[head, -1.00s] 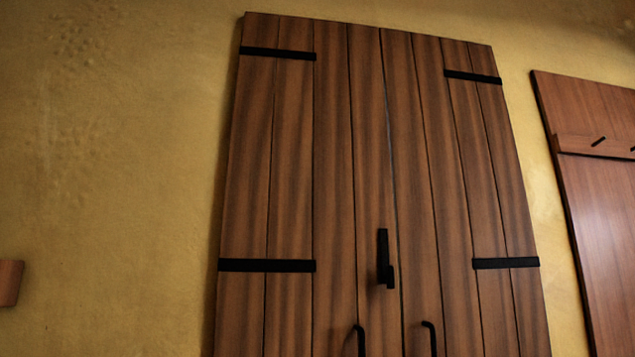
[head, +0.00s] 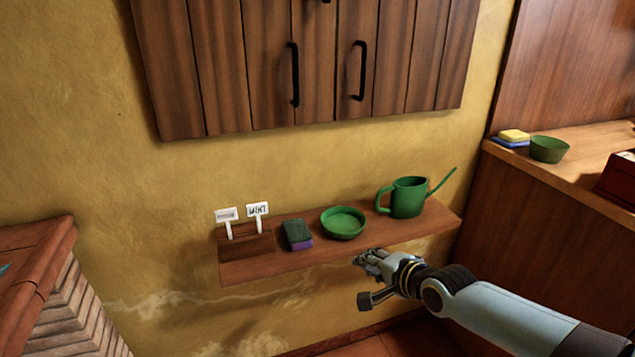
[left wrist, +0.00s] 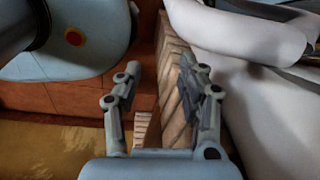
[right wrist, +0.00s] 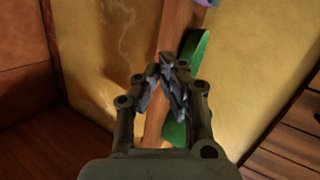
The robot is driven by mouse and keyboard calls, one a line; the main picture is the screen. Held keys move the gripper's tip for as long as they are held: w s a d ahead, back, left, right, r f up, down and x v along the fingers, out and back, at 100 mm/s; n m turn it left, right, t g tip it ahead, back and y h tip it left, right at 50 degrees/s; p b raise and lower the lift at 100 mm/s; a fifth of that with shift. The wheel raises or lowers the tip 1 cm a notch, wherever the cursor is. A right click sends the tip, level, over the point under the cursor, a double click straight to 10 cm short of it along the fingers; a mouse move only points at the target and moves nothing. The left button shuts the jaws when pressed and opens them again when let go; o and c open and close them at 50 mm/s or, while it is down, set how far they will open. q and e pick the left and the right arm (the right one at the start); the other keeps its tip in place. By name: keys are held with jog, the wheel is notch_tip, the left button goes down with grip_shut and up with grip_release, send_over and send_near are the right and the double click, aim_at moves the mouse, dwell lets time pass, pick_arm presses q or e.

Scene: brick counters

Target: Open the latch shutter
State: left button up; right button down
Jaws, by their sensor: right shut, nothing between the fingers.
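The wooden shutter (head: 225,60) of dark upright planks hangs on the yellow wall at the top of the head view, and both leaves look closed. Only the lower tip of its black latch (head: 326,1) shows at the top edge; the rest is out of frame. Two black pull handles, a left one (head: 294,75) and a right one (head: 358,70), are on the shutter. My right gripper (head: 364,258) is below the shutter, in front of the shelf edge, shut and empty; its fingers meet in the right wrist view (right wrist: 165,75). My left gripper (left wrist: 160,75) is open and empty in the left wrist view.
Below the shutter, a wooden shelf (head: 270,262) holds a green watering can (head: 408,197), a green bowl (head: 343,222), a sponge (head: 298,234) and two white labels (head: 228,216). A counter (head: 590,140) stands right, and a tiled brick counter (head: 35,245) left.

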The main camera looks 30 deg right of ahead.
jog(key=w+r+m+t+y+p, duration=0.15)
jog(key=w+r, duration=0.25)
jog(key=r, duration=0.5)
jog(key=w+r+t+b, duration=0.15)
jog(key=w+r, duration=0.25)
jog(key=r, duration=0.5)
jog(key=n+t+p, duration=0.1)
jog(key=t+p, duration=0.1)
send_near(301, 95)
jog(key=shift+t, duration=0.3)
jog(key=w+b, duration=0.5)
jog(key=shift+f, duration=0.4)
jog(key=shift+w+a+r+n+b, duration=0.15)
jog(key=shift+w+n+b, duration=0.15)
jog(key=shift+w, duration=0.45)
